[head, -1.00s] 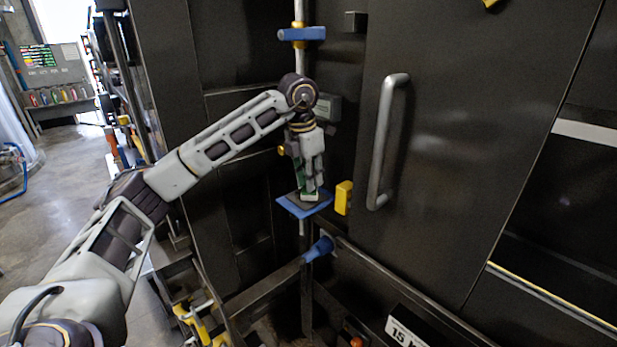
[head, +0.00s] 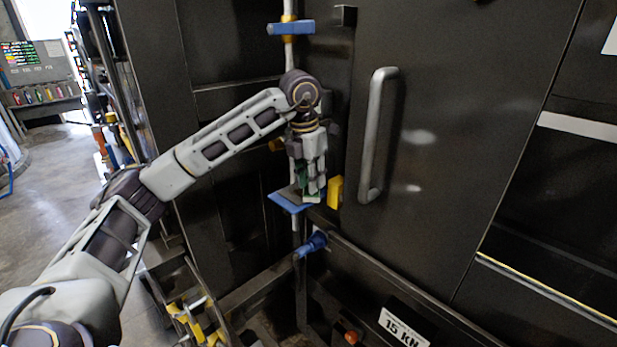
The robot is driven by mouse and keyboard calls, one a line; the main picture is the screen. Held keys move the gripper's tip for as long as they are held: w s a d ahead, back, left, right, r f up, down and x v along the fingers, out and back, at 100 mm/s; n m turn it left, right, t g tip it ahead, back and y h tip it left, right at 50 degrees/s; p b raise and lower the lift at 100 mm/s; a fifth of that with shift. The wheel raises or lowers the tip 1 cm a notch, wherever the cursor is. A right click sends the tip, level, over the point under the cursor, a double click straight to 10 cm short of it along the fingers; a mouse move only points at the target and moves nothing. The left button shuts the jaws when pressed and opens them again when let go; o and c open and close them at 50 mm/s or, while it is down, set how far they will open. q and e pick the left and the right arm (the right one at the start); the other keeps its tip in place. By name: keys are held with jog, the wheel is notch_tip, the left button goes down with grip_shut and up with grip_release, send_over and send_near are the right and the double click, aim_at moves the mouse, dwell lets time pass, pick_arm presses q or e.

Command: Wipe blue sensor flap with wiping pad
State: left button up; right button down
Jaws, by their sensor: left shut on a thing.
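The blue sensor flap (head: 282,203) is a flat blue plate low on a vertical pole, left of the large door handle. My left gripper (head: 312,188) points down over the right part of the flap and is shut on the wiping pad (head: 311,199). The pad shows as a small pale and green piece between and below the fingers, mostly hidden. It is at the flap's right edge; I cannot tell whether it touches the surface. A grey patch lies on top of the flap. My right gripper is not in view.
A yellow block (head: 335,191) stands close to the right of my left gripper. A grey door handle (head: 377,135) stands further right. Another blue flap (head: 291,27) is higher on the pole, and a blue knob (head: 311,243) is below. A metal rail runs below.

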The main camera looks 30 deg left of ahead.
pick_arm(q)
jog(key=shift+s+f, duration=0.2)
jog(key=shift+s, duration=0.15)
jog(key=shift+s+a+r, duration=0.1)
jog(key=shift+s+a, duration=0.05)
jog(key=shift+s, duration=0.15)
jog(key=shift+a, duration=0.1)
dwell(0.3)
jog(key=shift+w+a, duration=0.1)
jog(key=shift+a, duration=0.05)
jog(key=shift+w+a+r, duration=0.1)
jog(key=shift+w+a, duration=0.2)
jog(key=shift+a, duration=0.45)
jog(key=shift+w+a+r, duration=0.1)
jog(key=shift+w+a, duration=0.15)
jog(key=shift+a, duration=0.7)
jog(key=shift+w+a, duration=0.1)
